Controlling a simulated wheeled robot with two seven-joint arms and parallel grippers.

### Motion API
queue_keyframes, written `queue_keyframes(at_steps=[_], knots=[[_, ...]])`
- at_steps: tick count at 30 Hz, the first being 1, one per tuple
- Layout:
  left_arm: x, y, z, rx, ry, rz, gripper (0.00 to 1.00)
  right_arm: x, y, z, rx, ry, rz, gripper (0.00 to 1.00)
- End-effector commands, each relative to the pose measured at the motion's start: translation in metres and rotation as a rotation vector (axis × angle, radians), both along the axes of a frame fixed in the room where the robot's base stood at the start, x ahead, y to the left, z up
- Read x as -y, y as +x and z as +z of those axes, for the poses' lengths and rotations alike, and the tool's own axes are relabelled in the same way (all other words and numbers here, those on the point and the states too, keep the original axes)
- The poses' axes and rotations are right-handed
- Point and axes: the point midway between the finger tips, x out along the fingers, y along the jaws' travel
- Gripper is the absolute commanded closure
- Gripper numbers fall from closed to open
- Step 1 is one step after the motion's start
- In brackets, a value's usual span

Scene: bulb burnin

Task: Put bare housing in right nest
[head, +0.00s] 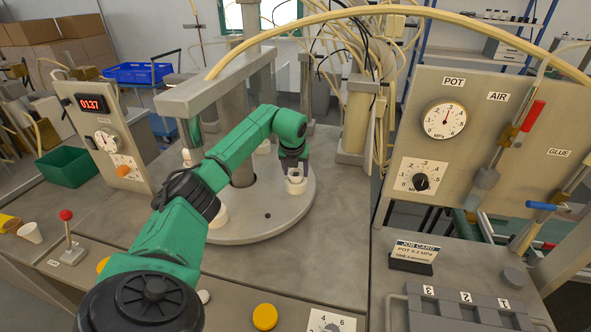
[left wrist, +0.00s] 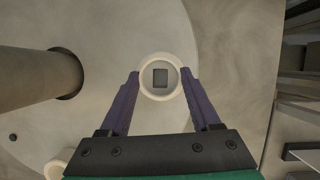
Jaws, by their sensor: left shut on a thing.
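A white cup-shaped housing (head: 296,186) is at the right side of the round grey turntable (head: 262,230). My left gripper (head: 293,166) is shut on it from above. In the left wrist view the housing (left wrist: 160,58) shows as a white ring with a dark square inside, between the two purple fingers (left wrist: 160,84). I cannot tell whether its base touches the turntable or a nest, as the nest under it is hidden. Another white round part (head: 220,216) is at the turntable's left, partly behind my arm. My right gripper is not in view.
A grey column (head: 243,110) rises from the turntable's middle. A gauge panel (head: 462,150) stands at the right, and a panel with a red display (head: 100,135) at the left. A numbered rack (head: 462,315) and a job card (head: 412,256) are at front right.

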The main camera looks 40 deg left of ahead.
Motion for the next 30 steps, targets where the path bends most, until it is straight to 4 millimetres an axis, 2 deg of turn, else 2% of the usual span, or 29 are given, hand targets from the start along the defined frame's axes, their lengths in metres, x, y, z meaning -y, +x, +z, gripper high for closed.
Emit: queue_keyframes(at_steps=[3, 4, 6, 17, 20, 30], knots=[[0.000, 0.000, -0.001, -0.001, 0.000, 0.000, 0.89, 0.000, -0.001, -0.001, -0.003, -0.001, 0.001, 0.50], [0.000, 0.000, -0.001, -0.001, 0.001, 0.000, 0.29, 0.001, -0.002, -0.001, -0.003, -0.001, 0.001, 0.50], [0.000, 0.000, -0.001, -0.001, 0.000, 0.000, 0.06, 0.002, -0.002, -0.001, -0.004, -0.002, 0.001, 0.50], [0.000, -0.001, 0.004, -0.001, 0.001, 0.000, 0.06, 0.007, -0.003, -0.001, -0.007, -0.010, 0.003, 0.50], [0.003, -0.005, 0.018, 0.003, 0.003, 0.000, 0.06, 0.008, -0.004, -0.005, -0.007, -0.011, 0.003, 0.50], [0.023, -0.033, 0.098, 0.003, 0.001, 0.001, 0.06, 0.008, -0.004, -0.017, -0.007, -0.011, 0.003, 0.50]])
